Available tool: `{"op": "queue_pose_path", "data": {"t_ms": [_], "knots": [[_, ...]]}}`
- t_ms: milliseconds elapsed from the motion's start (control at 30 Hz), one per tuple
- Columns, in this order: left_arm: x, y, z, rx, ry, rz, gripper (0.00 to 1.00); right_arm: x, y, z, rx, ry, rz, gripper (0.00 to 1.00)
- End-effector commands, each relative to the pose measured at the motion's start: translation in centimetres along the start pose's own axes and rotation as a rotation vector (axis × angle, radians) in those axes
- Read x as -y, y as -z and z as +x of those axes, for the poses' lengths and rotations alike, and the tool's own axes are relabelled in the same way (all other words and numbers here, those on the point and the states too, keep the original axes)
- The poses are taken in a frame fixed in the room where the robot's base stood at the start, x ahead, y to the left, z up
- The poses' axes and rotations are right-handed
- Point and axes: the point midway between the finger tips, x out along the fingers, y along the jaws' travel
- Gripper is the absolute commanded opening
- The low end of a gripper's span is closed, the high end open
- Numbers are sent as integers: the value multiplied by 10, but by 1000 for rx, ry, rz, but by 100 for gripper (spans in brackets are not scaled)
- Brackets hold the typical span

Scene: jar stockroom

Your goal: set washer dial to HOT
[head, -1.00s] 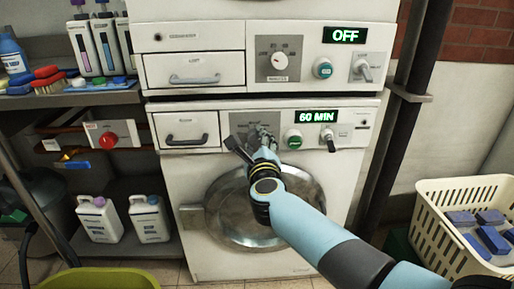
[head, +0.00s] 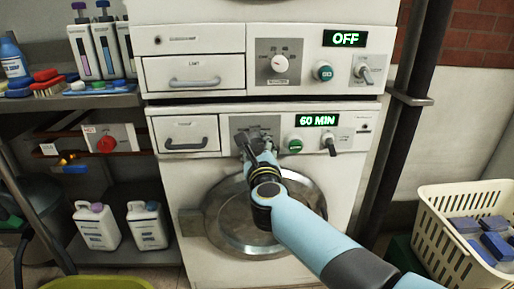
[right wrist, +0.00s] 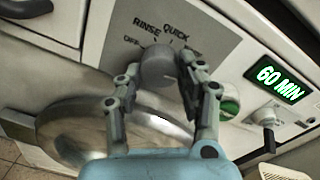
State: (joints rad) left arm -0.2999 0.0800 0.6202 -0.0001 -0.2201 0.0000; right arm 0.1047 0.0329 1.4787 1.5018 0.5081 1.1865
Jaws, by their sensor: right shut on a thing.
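The lower machine, a white front-loader (head: 180,240), has a grey dial plate (head: 241,121), mostly behind my right gripper (head: 250,142). In the right wrist view the round grey dial knob (right wrist: 158,68) sits between the two fingers of that gripper (right wrist: 160,82), which is shut on it. OFF, RINSE and QUICK are readable around the knob. Another word to the right is partly covered by a finger. I cannot tell where the knob points. The green display (head: 317,120) reads 60 MIN. My left gripper is not in view.
A green button (head: 295,146) and a lever switch (head: 331,145) sit right of the dial. The upper machine has its own dial (head: 279,64) and reads OFF. A red valve knob (head: 107,145) is at left; a cream basket (head: 440,222) stands at right.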

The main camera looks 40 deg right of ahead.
Motion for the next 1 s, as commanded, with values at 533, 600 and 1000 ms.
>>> {"op": "queue_pose_path", "data": {"t_ms": [533,600,1000], "knots": [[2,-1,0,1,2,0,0,-1,1,-4,-2,-1,0,62],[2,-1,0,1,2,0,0,-1,2,-13,-3,-2,1,62],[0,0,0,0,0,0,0,-1,2,-96,-5,-2,2,62]]}}
